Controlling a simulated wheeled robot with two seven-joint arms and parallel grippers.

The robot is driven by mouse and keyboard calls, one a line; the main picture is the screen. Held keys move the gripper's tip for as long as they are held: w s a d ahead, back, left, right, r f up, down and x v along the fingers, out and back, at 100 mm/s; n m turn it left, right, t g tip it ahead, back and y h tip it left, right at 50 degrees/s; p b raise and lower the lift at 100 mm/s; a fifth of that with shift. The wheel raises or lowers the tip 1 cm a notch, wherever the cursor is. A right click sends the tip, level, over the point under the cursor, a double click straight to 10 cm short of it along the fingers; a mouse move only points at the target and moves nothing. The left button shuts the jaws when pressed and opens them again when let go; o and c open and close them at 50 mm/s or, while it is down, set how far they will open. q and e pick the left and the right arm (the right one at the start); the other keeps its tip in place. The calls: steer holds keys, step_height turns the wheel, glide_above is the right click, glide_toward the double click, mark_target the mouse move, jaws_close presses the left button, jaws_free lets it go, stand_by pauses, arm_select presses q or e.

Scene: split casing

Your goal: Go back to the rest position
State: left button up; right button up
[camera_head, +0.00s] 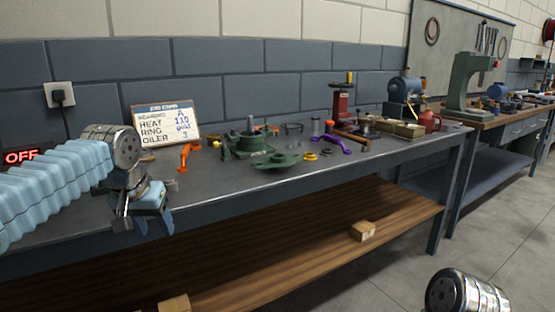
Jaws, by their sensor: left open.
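My left gripper (148,222) hangs at the front edge of the workbench at the left, below a pale blue ribbed arm sleeve that comes in from the left. Its fingers point down and stand apart, with nothing seen between them. Of my right arm only a metal cylindrical part shows at the bottom right; the right gripper is out of the picture. A green casing part (245,143) with an upright post stands on the bench, and a flat green casing part (278,161) lies in front of it, apart from my left gripper.
The grey workbench (230,187) carries an orange part (186,156), a purple part (338,144), a red press (341,105) and a job board (166,123). A lower wooden shelf (300,245) holds a small box (362,231). Floor is clear at right.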

arm_select(q)
steer(key=d+f+g+h, duration=0.1)
steer(key=d+f, duration=0.3)
steer(key=f, duration=0.8)
steer(key=s+d+f+h, duration=0.1)
steer(key=d+f, duration=0.3)
steer(key=f, duration=0.7)
steer(key=d+f+g+h, duration=0.1)
steer(key=d+f, duration=0.2)
steer(key=f, duration=0.9)
steer(key=s+d+f, duration=0.2)
steer(key=s+f, duration=0.6)
steer(key=s, duration=0.2)
steer(key=s+d+f+n+g, duration=0.1)
steer(key=s+d+f, duration=0.1)
steer(key=s+f, duration=0.7)
steer(key=shift+s+n+h, duration=0.3)
steer(key=shift+s+h, duration=0.1)
steer(key=shift+s, duration=0.75)
steer(key=shift+d, duration=0.1)
